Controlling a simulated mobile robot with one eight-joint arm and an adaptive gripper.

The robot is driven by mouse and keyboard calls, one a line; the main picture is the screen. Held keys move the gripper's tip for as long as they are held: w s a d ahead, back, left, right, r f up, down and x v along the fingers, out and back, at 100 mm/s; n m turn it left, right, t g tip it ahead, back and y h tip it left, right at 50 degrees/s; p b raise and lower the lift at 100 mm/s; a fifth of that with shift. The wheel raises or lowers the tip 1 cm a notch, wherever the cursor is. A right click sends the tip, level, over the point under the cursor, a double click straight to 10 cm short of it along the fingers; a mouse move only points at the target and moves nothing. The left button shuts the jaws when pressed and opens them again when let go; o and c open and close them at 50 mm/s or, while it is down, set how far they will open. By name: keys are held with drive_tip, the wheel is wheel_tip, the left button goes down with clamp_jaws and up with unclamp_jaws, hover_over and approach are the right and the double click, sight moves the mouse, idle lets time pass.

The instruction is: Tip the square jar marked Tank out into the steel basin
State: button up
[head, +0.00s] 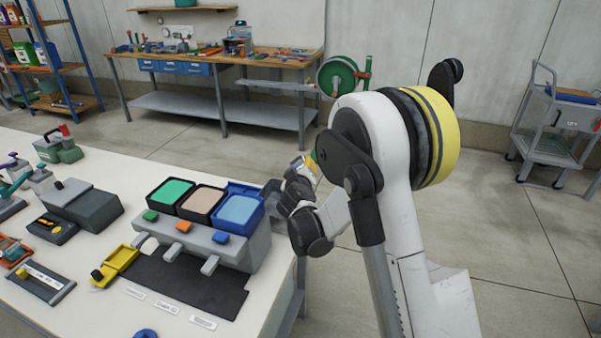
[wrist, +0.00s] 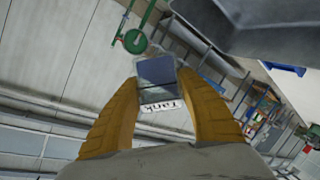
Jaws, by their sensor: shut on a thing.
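My gripper (head: 306,172) is in the air off the right end of the white table, beside the skid's blue-filled tray. In the wrist view its two yellow-orange fingers (wrist: 158,84) are shut on the square jar (wrist: 157,72). The head view shows the jar only as a small pale patch, partly hidden by my gripper. I cannot make out the steel basin for certain in either view.
The grey skid (head: 205,240) carries green, beige and blue-filled trays (head: 238,210) with coloured levers in front. A dark mat (head: 190,285) and a yellow scoop-like tray (head: 118,262) lie before it.

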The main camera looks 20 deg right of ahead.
wheel_tip(320, 180, down, 6)
drive_tip(key=b, duration=0.3)
drive_tip(key=shift+b, duration=0.35)
